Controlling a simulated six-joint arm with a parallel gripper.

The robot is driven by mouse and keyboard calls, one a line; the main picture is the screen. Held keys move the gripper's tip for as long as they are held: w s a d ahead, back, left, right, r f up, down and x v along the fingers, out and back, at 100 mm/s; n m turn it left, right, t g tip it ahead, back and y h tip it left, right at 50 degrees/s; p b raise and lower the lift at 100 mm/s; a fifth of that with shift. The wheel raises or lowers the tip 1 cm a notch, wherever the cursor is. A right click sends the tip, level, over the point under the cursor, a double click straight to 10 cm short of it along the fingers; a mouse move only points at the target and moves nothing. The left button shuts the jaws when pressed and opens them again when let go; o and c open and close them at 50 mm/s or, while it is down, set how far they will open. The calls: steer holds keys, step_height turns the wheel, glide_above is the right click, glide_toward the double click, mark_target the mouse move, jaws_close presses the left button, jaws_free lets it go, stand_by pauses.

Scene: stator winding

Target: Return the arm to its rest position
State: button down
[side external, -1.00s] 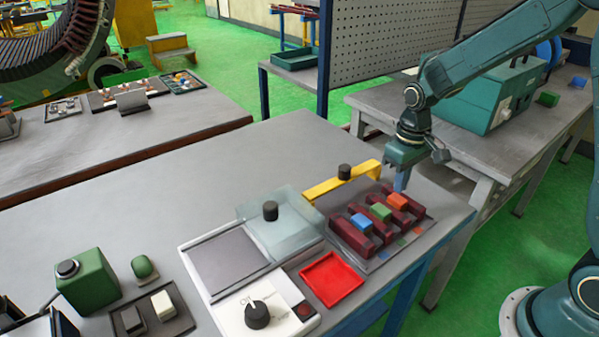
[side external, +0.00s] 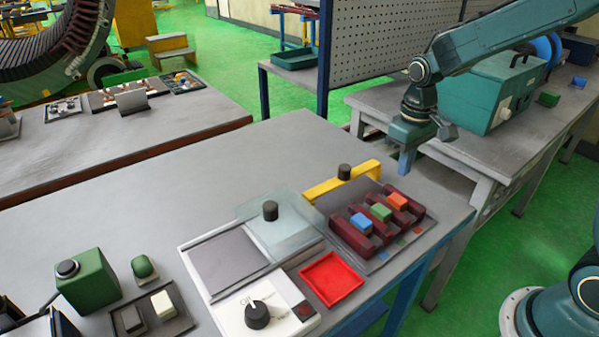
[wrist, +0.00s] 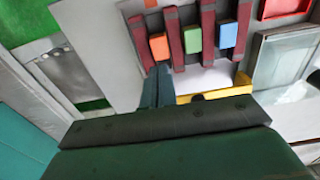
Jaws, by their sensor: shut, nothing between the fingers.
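My gripper (side external: 405,160) hangs above the back right part of the work table, with its fingers pointing down and apart from everything below. In the wrist view its fingers (wrist: 158,88) are together with nothing between them. Below and in front of it is a rack of dark red bars (side external: 350,237) holding a blue block (side external: 361,223), a green block (side external: 381,212) and an orange block (side external: 398,201). The rack also shows in the wrist view, with the orange block (wrist: 159,46) closest to the fingers.
A yellow bar with a black knob (side external: 322,190) stands behind the rack. A side bench with a teal box (side external: 490,100) stands at the right. The table's back left is clear.

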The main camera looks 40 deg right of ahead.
steer(key=s+a+r+t, duration=0.2)
steer(key=s+r, duration=0.4)
steer(key=s, duration=0.4)
steer(key=s+a+r+t, duration=0.2)
steer(key=s+r+t, duration=0.1)
steer(key=s+r, duration=0.4)
steer(key=s, duration=0.3)
steer(key=shift+a+t, duration=0.25)
steer(key=shift+t, duration=0.05)
